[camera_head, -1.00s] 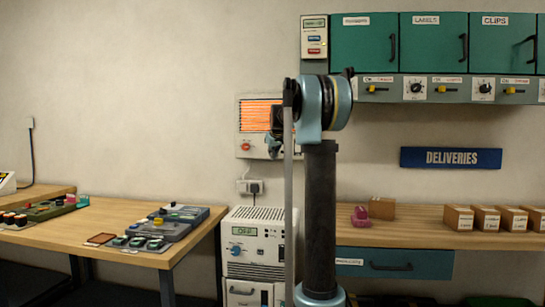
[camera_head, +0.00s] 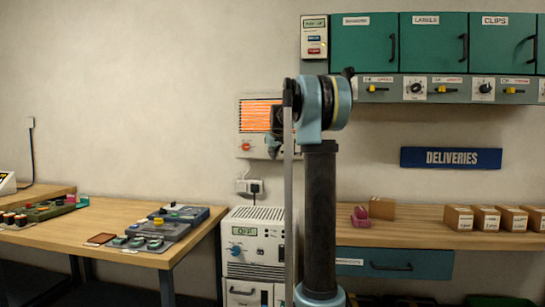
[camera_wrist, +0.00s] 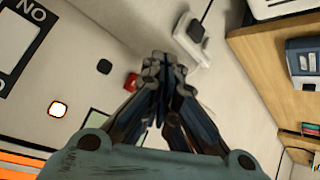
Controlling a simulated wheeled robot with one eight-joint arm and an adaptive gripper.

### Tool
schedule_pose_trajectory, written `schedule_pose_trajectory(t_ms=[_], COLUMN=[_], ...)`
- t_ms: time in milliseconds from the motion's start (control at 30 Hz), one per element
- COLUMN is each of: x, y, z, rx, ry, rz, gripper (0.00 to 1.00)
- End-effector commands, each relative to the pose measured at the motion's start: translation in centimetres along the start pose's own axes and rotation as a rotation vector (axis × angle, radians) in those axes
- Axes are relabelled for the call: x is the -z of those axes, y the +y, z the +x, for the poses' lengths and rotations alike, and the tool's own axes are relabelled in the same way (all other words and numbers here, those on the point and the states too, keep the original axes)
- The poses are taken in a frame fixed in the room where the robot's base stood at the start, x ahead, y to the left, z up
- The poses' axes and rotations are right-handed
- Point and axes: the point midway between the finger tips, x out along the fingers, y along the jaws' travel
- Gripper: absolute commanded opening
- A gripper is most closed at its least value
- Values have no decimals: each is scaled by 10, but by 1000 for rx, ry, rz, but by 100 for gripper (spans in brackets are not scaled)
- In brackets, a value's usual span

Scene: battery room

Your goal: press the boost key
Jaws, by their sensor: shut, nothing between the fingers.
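A pale wall panel (camera_head: 246,132) with an orange-striped screen (camera_head: 257,112) hangs behind my arm, which covers its right side. In the wrist view, a dark square key (camera_wrist: 104,66), a lit white key with an orange rim (camera_wrist: 58,109) and a red button (camera_wrist: 130,82) show on a pale surface. I cannot read which, if any, is the boost key. My gripper (camera_wrist: 163,62) is shut and empty, its fingertips pointing toward this surface near the red button. I cannot tell whether they touch it. In the head view the gripper is mostly hidden by my arm.
A small control box (camera_head: 314,38) with a blue and a red key is on the wall at upper right. A charger unit (camera_head: 252,245) stands below the panel. A wooden bench (camera_head: 85,230) is at left; a shelf (camera_head: 420,238) with boxes is at right.

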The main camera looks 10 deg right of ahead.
Motion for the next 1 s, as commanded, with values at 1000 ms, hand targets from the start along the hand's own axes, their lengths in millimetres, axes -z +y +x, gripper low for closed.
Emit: schedule_pose_trajectory(t_ms=[1000], x=[6], y=[6], z=[6], rx=[0], ry=[0], rz=[0], gripper=[0])
